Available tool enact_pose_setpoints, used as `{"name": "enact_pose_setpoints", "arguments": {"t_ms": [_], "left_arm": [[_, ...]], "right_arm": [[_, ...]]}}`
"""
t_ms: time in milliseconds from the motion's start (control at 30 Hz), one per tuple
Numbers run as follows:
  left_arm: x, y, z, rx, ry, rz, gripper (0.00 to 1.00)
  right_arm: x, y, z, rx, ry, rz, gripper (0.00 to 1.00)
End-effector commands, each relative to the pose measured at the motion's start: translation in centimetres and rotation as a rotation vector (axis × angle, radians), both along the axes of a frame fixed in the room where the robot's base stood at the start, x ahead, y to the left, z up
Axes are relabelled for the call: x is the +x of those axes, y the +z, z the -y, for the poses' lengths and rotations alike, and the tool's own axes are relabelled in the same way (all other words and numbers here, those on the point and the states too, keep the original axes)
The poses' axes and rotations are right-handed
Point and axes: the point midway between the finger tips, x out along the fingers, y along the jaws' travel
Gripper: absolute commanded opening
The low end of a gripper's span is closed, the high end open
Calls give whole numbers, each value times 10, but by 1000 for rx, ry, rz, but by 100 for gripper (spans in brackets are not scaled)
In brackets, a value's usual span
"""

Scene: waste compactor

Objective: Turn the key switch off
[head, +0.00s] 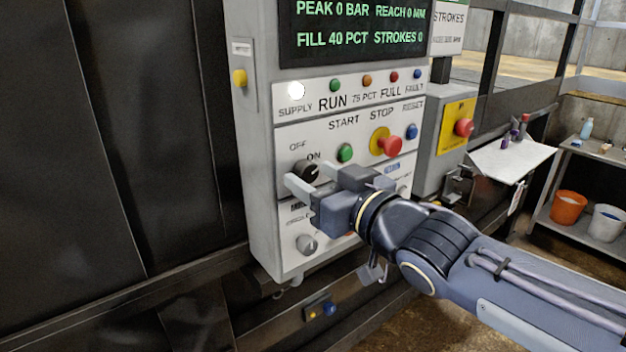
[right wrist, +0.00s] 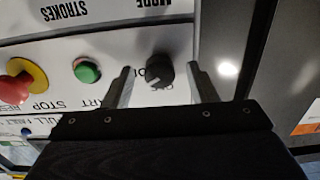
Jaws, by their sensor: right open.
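The key switch (head: 308,171) is a dark round knob marked OFF and ON on the white control panel, left of the green START button. In the right wrist view the knob (right wrist: 159,71) sits between the two fingers. My right gripper (head: 311,181) is open, with its fingers at the panel around the knob. In the right wrist view the gripper (right wrist: 160,84) shows a gap on each side of the knob, and neither finger visibly touches it. Part of the ON side is hidden behind the gripper in the head view. My left gripper is not in view.
The green START button (head: 345,153) and red STOP button (head: 390,146) are close to the right. A grey knob (head: 306,244) is below. The SUPPLY lamp (head: 296,89) is bright white. The display (head: 355,30) reads PEAK 0 BAR and FILL 40 PCT.

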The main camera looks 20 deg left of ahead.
Motion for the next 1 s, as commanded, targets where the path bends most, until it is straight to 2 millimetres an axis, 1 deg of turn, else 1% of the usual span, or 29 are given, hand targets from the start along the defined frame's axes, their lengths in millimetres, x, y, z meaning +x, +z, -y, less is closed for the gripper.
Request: {"name": "enact_pose_setpoints", "arguments": {"t_ms": [33,133,400,733,767,1000], "left_arm": [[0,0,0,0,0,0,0],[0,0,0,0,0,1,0],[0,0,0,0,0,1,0],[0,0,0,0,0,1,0],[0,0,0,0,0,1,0],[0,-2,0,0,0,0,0]], "right_arm": [[2,0,-5,-1,2,-1,52],[6,0,-8,0,0,0,52],[7,0,-9,-1,-1,-1,52],[7,0,-9,-1,-2,-1,9],[7,0,-9,-1,-2,-1,8],[7,-1,-8,-16,-2,19,8]]}}
